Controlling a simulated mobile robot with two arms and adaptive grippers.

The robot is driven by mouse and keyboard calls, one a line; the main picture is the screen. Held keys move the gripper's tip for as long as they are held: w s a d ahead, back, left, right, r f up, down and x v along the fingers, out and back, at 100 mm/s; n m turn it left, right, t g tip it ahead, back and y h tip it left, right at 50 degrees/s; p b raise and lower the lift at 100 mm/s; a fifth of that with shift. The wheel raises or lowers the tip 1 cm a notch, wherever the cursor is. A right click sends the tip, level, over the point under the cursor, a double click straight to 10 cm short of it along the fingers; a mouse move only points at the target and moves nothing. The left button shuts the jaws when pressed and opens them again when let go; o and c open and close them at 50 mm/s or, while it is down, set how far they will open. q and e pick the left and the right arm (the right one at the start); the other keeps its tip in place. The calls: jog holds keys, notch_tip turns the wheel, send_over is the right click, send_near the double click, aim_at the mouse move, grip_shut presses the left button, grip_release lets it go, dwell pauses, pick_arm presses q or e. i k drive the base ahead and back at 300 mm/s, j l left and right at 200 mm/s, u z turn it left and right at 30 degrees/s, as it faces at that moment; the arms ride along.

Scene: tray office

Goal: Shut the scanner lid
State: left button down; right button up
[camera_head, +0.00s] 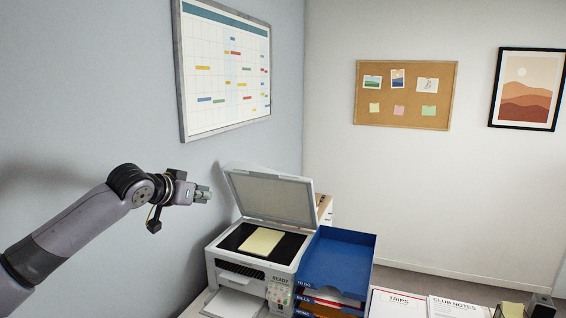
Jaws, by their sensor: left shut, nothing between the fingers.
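The scanner (240,275) is a white machine low in the middle of the head view. Its lid (272,197) stands raised, hinged at the back and leaning a little backward. A pale yellow sheet or pad (261,241) lies on the dark scanner bed (230,240). My left gripper (207,194) is shut and empty. It is in the air to the left of the lid, near the lid's left edge in the picture, and I see no contact. My right gripper is not in view.
A blue tray stack (335,262) stands right beside the scanner. White booklets (398,303) lie further right, with a small dark object (541,306) near the corner. A cardboard box (324,207) shows behind the lid. The left wall carries a calendar board (226,66).

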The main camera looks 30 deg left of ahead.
aim_at(263, 193)
jog(key=i+j, duration=0.1)
jog(key=i, duration=0.55)
jog(key=i+j, duration=0.1)
jog(key=i, duration=0.6)
